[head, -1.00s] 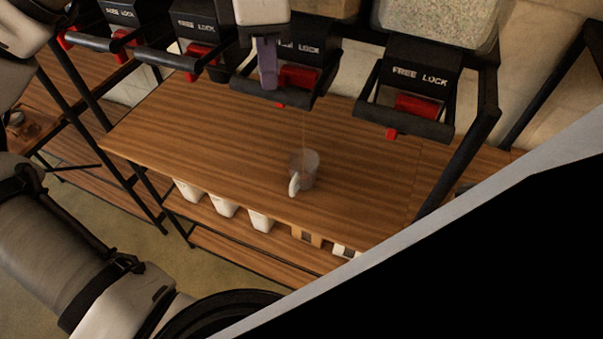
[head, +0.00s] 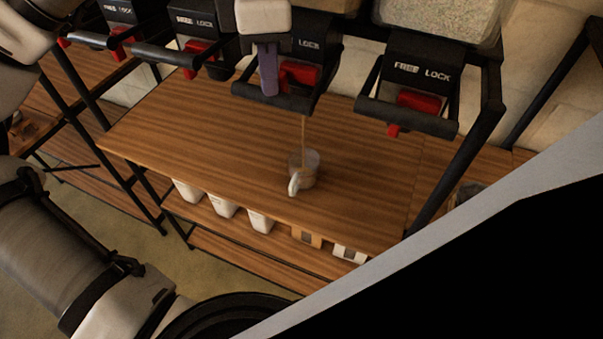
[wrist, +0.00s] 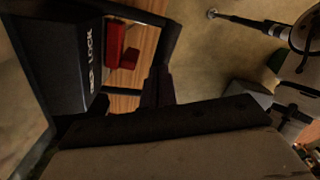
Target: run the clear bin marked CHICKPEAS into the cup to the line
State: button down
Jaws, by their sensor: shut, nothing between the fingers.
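The clear cup (head: 311,172) with a pale handle stands on the wooden shelf top, below the third dispenser (head: 308,45) from the left. A thin brown stream (head: 303,130) falls from that dispenser into the cup, and brownish contents show inside. The fill line cannot be made out. My gripper (head: 268,92) is shut and empty, its fingers against or just in front of that dispenser's black push bar (head: 290,104), left of its red piece (head: 300,74). In the wrist view the dark fingers (wrist: 157,88) meet beside the dispenser. No CHICKPEAS marking is visible; the bin above is mostly hidden.
Another dispenser (head: 418,80) with a bin of pale grains (head: 440,18) stands to the right, and two more stand to the left. White containers (head: 222,205) sit on a lower shelf. The wooden top (head: 200,130) is clear around the cup.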

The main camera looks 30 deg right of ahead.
jog(key=shift+f, duration=0.1)
jog(key=shift+f, duration=0.3)
jog(key=shift+w+d+f+b, duration=0.1)
jog(key=shift+f+b, duration=0.1)
jog(key=shift+b, duration=0.2)
dwell(1.6)
notch_tip(320, 180, up, 7)
jog(key=p, duration=0.5)
jog(key=shift+f, duration=0.15)
notch_tip(320, 180, up, 5)
